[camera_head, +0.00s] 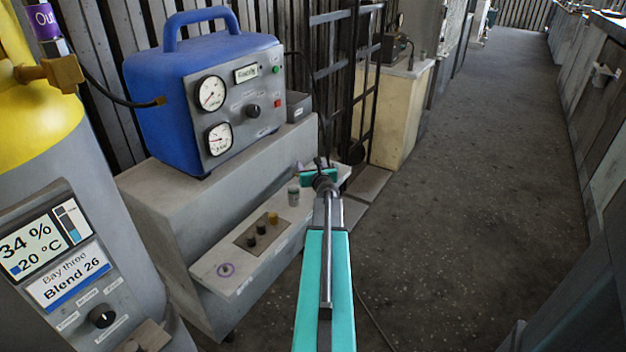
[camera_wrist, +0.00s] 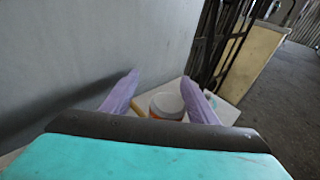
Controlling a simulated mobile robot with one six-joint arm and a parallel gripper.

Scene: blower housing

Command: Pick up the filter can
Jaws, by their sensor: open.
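A small grey cylinder (camera_head: 293,196) stands on that shelf on the near side of the gripper. I cannot tell which one is the filter can.
A yellow-topped cylinder (camera_head: 40,130) is at left. The floor (camera_head: 470,200) at right is clear.

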